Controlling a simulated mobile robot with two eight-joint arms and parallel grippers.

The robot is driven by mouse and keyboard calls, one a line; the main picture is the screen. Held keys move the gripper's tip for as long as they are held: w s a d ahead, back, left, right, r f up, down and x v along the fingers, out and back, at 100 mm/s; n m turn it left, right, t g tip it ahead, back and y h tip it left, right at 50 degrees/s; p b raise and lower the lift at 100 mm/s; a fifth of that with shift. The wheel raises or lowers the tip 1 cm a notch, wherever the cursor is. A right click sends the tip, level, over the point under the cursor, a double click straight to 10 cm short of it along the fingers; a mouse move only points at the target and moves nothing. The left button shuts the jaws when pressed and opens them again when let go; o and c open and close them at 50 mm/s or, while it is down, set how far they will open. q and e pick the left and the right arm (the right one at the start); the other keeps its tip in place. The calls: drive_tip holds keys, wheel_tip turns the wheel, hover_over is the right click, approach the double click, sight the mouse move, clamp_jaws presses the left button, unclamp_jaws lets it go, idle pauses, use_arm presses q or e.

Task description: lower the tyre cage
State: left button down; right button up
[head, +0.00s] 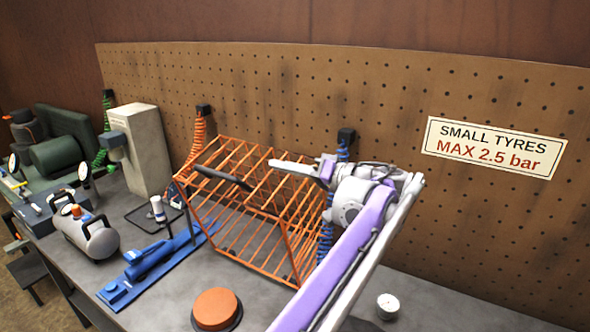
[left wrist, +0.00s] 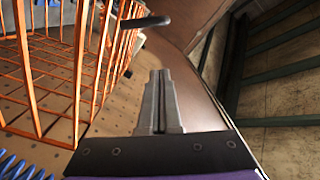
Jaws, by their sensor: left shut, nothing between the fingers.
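The orange wire tyre cage (head: 262,205) stands tilted over the grey bench in the middle of the head view. I cannot tell how far its lower edge is from the bench top. A dark handle (head: 222,178) sticks out on its upper front side. My left gripper (head: 274,163) is shut and empty, above the cage's upper right part, pointing left. In the left wrist view the cage (left wrist: 62,70) fills the left side, and the handle (left wrist: 145,22) lies beyond the shut fingertips (left wrist: 158,72), apart from them. My right gripper is not in view.
A round orange-topped disc (head: 216,309) and a small white gauge (head: 388,302) sit on the front of the bench. A blue tool (head: 150,262), a grey tank (head: 85,235) and a beige box (head: 140,150) stand left. A pegboard (head: 400,90) with coiled hoses closes the back.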

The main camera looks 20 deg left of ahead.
use_arm(q)
hover_over(255, 199)
drive_tip(key=w, duration=0.3)
drive_tip(key=shift+s+d+f, duration=0.15)
drive_tip(key=shift+d+f, duration=0.2)
drive_tip(key=shift+d, duration=0.05)
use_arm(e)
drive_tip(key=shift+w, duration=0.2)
use_arm(q)
drive_tip(key=shift+s+a+f, duration=0.15)
drive_tip(key=shift+s+f, duration=0.6)
drive_tip(key=shift+s, duration=0.15)
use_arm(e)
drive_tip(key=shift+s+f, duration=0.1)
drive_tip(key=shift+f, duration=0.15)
use_arm(q)
drive_tip(key=shift+s+f, duration=0.2)
drive_tip(key=shift+s, duration=0.1)
drive_tip(key=shift+a+f, duration=0.15)
drive_tip(key=shift+f, duration=0.05)
drive_tip(key=shift+s+a+f, duration=0.1)
drive_tip(key=shift+s, duration=0.1)
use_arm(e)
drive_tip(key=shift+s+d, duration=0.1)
